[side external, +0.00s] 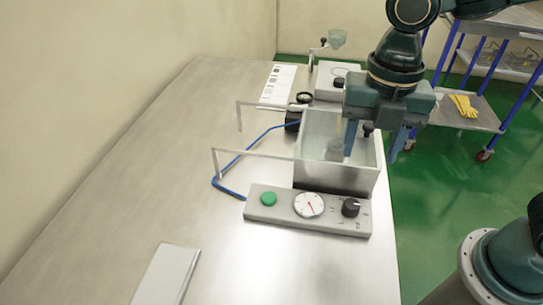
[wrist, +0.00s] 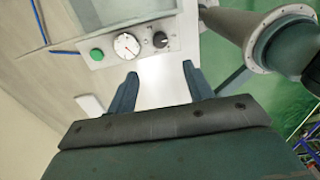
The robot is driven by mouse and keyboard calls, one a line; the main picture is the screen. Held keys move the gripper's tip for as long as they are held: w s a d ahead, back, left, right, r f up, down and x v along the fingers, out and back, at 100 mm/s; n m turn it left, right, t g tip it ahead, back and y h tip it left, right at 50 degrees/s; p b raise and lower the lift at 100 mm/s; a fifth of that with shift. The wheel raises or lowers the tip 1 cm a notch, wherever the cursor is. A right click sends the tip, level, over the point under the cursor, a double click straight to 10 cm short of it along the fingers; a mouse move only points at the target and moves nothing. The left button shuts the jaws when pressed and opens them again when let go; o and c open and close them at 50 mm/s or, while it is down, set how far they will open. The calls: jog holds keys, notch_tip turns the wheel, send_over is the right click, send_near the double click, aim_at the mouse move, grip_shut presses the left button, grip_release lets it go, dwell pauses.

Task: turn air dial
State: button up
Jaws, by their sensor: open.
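A grey control panel (side external: 264,213) lies on the table in front of a metal box. It carries a green button (side external: 269,199), a white round gauge (side external: 309,204) with a red needle, and a black dial (side external: 351,207) at its right end. In the wrist view the dial (wrist: 160,40) is at the top, right of the gauge (wrist: 126,46) and the green button (wrist: 96,54). My gripper (side external: 372,150) is open and, in the side view, appears over the box. In the wrist view its fingers (wrist: 160,80) are apart with nothing between them, clear of the dial.
The open metal box (side external: 335,178) stands behind the panel, with two bracket-like bars at its left and a blue hose (side external: 229,188). Another small unit stands farther back. A flat grey plate (side external: 166,275) lies at front left. The table's left side is clear.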

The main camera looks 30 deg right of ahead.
aim_at(352, 204)
jog(key=shift+f, duration=0.1)
notch_tip(352, 204, down, 14)
jog(key=shift+r, duration=0.15)
dwell(0.7)
jog(key=c, duration=1)
